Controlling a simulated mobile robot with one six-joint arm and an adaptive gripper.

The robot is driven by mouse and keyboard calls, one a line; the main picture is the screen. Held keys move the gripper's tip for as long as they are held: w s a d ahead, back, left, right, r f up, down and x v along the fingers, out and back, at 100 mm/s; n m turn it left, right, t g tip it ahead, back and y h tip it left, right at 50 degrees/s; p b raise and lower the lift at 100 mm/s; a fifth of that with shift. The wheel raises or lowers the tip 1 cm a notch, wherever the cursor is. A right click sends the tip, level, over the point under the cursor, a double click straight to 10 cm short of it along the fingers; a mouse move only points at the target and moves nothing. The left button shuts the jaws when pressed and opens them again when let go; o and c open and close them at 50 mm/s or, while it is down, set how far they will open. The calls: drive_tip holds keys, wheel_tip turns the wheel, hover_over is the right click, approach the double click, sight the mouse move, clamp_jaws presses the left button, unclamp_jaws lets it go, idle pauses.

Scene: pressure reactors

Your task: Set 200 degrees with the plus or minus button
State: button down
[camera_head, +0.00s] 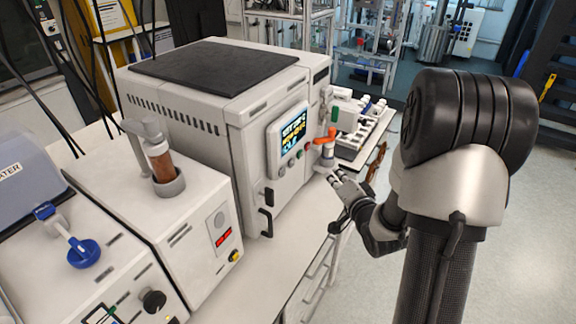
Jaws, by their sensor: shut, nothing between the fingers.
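A large white cabinet-like unit (215,112) stands on the bench. It has a tilted control panel with a lit colour screen (293,130) showing yellow and light-blue characters too small to read. A row of small round buttons (292,163) sits under the screen; their plus or minus marks cannot be made out. My gripper (333,175) is shut and empty, to the right of and below the panel, apart from the buttons. It is near the bench's front edge, and my arm reaches in from the right.
Small bottles (328,150) and a tray (358,140) are beyond my gripper. A black door handle (266,222) projects below the panel. The floor at right is clear.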

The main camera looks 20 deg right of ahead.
drive_tip(key=shift+w+d, duration=0.1)
approach(298, 157)
drive_tip(key=w+d+f, duration=0.1)
drive_tip(key=w+d, duration=0.1)
drive_tip(key=shift+w+a, duration=0.3)
drive_tip(key=shift+w, duration=0.5)
drive_tip(key=shift+a+f, duration=0.1)
idle(1.0)
drive_tip(key=shift+w+a+b, duration=0.2)
drive_tip(key=shift+w+b, duration=0.1)
drive_tip(key=shift+w+a, duration=0.2)
drive_tip(key=shift+w, duration=0.1)
idle(0.7)
idle(0.3)
drive_tip(key=shift+s+d+b, duration=0.45)
drive_tip(key=shift+s+b, duration=0.05)
drive_tip(key=shift+s, duration=0.15)
